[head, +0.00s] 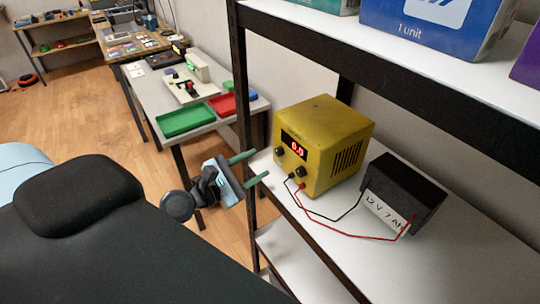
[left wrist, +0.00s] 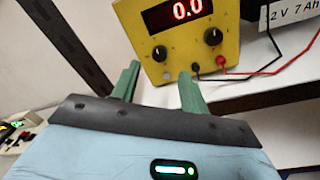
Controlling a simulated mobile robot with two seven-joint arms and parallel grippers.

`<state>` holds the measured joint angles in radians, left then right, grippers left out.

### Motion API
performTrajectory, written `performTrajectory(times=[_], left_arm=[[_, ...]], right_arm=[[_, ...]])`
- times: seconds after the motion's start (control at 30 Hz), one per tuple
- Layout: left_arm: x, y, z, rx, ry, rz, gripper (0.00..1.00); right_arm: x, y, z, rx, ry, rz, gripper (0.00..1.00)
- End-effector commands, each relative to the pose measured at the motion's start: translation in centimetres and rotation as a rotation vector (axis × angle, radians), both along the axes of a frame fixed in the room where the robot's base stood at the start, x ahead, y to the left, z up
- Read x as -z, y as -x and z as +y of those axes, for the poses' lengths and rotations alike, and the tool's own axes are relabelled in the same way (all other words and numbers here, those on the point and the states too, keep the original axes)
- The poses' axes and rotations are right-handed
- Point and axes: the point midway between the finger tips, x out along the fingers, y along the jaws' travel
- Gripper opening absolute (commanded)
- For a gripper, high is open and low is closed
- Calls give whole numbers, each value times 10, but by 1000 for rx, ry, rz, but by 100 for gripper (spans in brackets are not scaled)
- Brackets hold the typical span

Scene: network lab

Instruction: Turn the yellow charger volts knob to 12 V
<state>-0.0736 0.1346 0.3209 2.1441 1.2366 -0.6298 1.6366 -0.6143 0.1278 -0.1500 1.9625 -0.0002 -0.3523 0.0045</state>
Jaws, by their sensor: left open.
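The yellow charger (head: 325,145) stands on the white shelf, with its front panel facing left toward my gripper. Its red display reads 0.0, clearly seen in the left wrist view (left wrist: 187,10). Two black knobs sit below the display: a left knob (left wrist: 159,53) and a right knob (left wrist: 213,36). I cannot read any labels telling which one is volts. My left gripper (head: 254,167) is open and empty, its two green fingers pointing at the front panel, apart from the knobs. My right gripper is not in view.
A black battery (head: 400,190) marked 12 V 7 Ah stands right of the charger, joined by red and black leads. A dark shelf post (head: 241,90) rises close beside my gripper. Boxes fill the upper shelf. A table with green (head: 185,120) and red trays stands behind.

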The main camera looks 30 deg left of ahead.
Motion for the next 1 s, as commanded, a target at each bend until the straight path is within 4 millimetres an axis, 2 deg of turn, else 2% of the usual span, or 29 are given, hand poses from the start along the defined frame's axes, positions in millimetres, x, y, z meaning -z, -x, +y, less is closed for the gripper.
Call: performTrajectory(times=[0.03, 0.33, 0.5, 0.77, 1.0], left_arm=[[-6, -8, -3, 0, 1, -10, 45], [-3, -46, -15, 0, 0, -5, 45], [-2, -54, -18, -2, -3, -2, 45], [-1, -55, -18, -1, -3, -1, 45], [-1, -55, -18, -1, -3, -1, 13]], right_arm=[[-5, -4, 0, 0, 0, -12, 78], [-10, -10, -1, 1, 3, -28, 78], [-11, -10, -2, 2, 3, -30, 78], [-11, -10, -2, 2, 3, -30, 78], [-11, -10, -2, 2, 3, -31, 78]])
